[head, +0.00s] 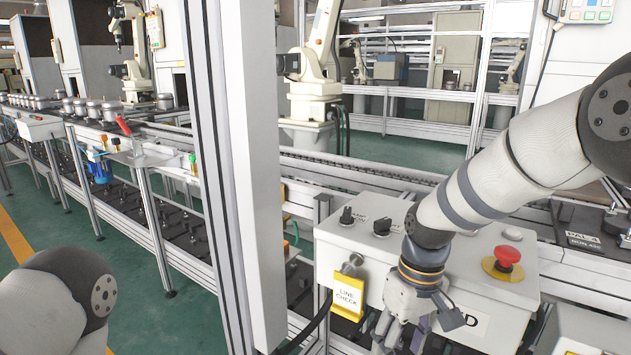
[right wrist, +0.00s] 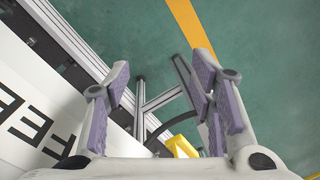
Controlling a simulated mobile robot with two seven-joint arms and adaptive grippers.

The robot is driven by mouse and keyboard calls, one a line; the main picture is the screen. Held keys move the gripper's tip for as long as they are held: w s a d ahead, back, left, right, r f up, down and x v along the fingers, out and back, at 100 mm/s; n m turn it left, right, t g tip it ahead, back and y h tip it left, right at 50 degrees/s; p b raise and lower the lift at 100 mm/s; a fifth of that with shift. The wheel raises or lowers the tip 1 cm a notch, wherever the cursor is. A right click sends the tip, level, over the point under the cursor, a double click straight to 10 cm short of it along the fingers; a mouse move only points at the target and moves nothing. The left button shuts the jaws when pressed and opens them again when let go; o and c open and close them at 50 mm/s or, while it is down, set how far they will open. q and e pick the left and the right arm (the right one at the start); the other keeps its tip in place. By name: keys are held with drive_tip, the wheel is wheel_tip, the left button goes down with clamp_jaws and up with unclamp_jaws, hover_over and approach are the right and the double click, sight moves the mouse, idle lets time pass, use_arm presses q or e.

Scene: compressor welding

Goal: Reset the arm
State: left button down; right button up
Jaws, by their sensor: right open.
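My right arm comes in from the right in the head view, its gripper (head: 408,318) hanging low in front of a white control box (head: 357,248). In the right wrist view the right gripper (right wrist: 165,88) has its purple-padded fingers spread apart, with nothing between them. Below and beyond them are a metal frame and green floor. Of my left arm only a rounded link (head: 72,290) shows at the lower left of the head view. The left gripper is outside both views.
A conveyor (head: 100,115) with metal compressor parts runs at the left. Green floor (head: 110,255) is open at left.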

drive_tip(key=s+d+f+m, duration=0.2)
drive_tip(key=s+f, duration=1)
drive_tip(key=f, duration=0.1)
use_arm(q)
drive_tip(key=shift+s, duration=0.25)
use_arm(e)
drive_tip(key=s+d+f+m, duration=0.1)
drive_tip(key=s+d+f, duration=0.2)
drive_tip(key=s, duration=0.8)
drive_tip(key=s+d+f+m+h, duration=0.1)
drive_tip(key=s+d+f+m, duration=0.1)
drive_tip(key=s, duration=1)
drive_tip(key=shift+s+d+f+g, duration=0.2)
drive_tip(key=shift+d+f+g, duration=0.1)
drive_tip(key=shift+d+f, duration=0.3)
